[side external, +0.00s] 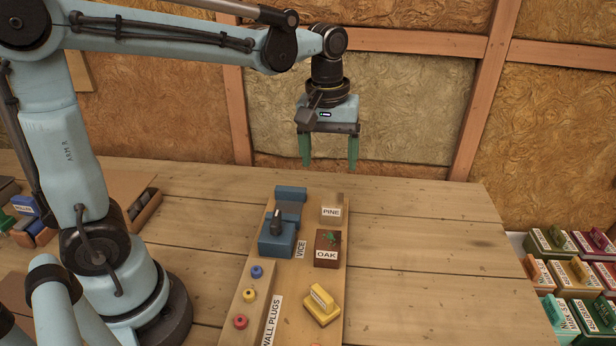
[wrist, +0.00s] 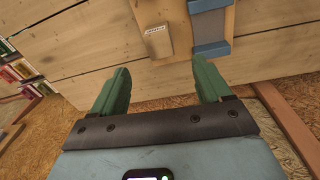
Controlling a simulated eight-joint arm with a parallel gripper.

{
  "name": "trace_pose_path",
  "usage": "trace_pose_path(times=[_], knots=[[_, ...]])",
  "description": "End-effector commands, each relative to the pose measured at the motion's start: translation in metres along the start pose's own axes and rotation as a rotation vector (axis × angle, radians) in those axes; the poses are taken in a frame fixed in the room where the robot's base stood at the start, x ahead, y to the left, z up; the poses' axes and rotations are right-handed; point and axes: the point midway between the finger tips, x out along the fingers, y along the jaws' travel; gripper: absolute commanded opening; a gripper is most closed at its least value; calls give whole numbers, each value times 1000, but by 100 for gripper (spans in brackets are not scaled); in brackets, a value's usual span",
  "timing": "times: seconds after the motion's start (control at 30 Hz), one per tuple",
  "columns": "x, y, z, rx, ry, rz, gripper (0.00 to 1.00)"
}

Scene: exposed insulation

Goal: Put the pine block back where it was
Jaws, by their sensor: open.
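The pine block (side external: 332,201), small and tan with a white PINE label, is at the far right end of the long wooden board (side external: 258,291) in the side view. It stands behind the dark brown oak block (side external: 327,240). In the wrist view a tan labelled block (wrist: 157,43), likely the pine block, is beyond my fingers beside a blue-grey part of the vice. My gripper (side external: 329,167) is raised above the back of the table, behind the board. Its green fingers (wrist: 162,82) are apart with nothing between them, and it is not touching the block.
The blue vice (side external: 279,240) is left of the blocks. A yellow object (side external: 321,305) and coloured wall plugs (side external: 249,295) are nearer on the board. Labelled boxes (side external: 577,275) are at the right. The table (side external: 420,255) right of the board is clear. An insulated wall is behind.

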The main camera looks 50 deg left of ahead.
Motion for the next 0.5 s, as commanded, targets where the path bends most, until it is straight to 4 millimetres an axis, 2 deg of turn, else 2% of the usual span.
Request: trace_pose_path(times=[0.23, 0.5], knots=[[-5, -31, 28, 269, 181, 118, 77], [7, -57, 52, 550, 410, 184, 77]])
